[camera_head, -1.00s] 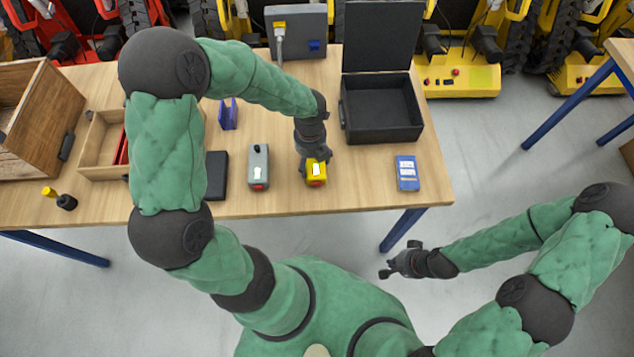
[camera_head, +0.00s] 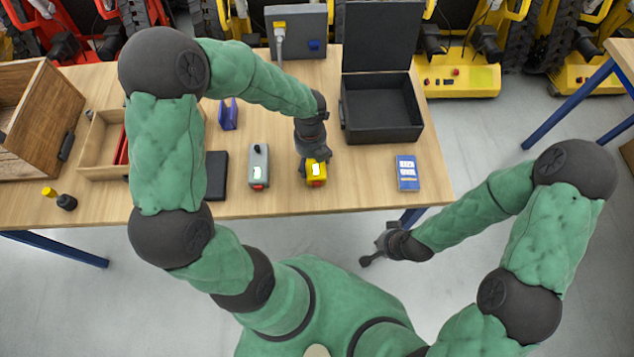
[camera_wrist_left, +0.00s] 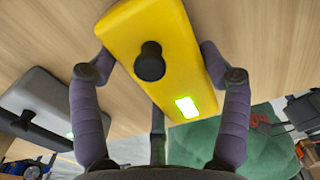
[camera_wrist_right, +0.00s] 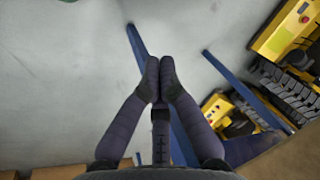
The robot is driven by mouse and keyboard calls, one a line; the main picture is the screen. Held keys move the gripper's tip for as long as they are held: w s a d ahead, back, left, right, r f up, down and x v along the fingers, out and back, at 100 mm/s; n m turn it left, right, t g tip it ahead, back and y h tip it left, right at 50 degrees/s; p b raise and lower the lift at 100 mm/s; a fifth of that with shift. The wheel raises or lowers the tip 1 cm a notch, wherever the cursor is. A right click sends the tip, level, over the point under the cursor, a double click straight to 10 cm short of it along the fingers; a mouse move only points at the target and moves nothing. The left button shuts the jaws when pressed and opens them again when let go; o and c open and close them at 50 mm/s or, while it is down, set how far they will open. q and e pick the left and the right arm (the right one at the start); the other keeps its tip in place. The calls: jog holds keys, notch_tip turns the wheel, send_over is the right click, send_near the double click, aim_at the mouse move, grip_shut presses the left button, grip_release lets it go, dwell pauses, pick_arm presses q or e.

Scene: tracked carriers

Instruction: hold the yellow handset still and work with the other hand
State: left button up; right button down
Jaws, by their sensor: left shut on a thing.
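The yellow handset (camera_head: 317,181) lies on the wooden table near its front edge. In the left wrist view the handset (camera_wrist_left: 175,88) shows a black knob and a lit green-white screen. My left gripper (camera_head: 314,165) is over it from above, its fingers on both sides, shut on it; the left wrist view shows the fingers (camera_wrist_left: 165,78) against its sides. My right gripper (camera_head: 372,254) is off the table in front of its front edge. In the right wrist view its fingertips (camera_wrist_right: 158,72) are together with nothing between them.
A grey handset (camera_head: 258,168) lies left of the yellow one, beside a black flat box (camera_head: 216,176). A blue card-like device (camera_head: 407,173) lies to the right. An open black case (camera_head: 382,122) stands behind. A wooden tray (camera_head: 100,172) is at left. Table between the handset and blue device is clear.

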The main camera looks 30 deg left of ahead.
pick_arm(q)
jog(key=shift+s+f, duration=0.15)
jog(key=shift+s, duration=0.05)
pick_arm(e)
jog(key=s+a+r+n+t, duration=0.1)
jog(key=a+r+n+t, duration=0.2)
jog(key=a+r, duration=0.55)
jog(key=n+t+y, duration=0.1)
jog(key=n+t, duration=0.2)
jog(key=n, duration=0.1)
send_near(316, 187)
jog(key=shift+w+a+f, duration=0.25)
jog(key=shift+w+f, duration=0.2)
jog(key=shift+f, duration=0.5)
jog(key=shift+w+a+f, duration=0.25)
jog(key=shift+w+f, duration=0.25)
jog(key=shift+f, duration=0.4)
jog(key=shift+w+a+f, duration=0.25)
jog(key=shift+w+f, duration=0.2)
jog(key=shift+f, duration=0.5)
jog(key=shift+w, duration=0.1)
jog(key=shift+w+a, duration=0.2)
jog(key=shift+w, duration=0.1)
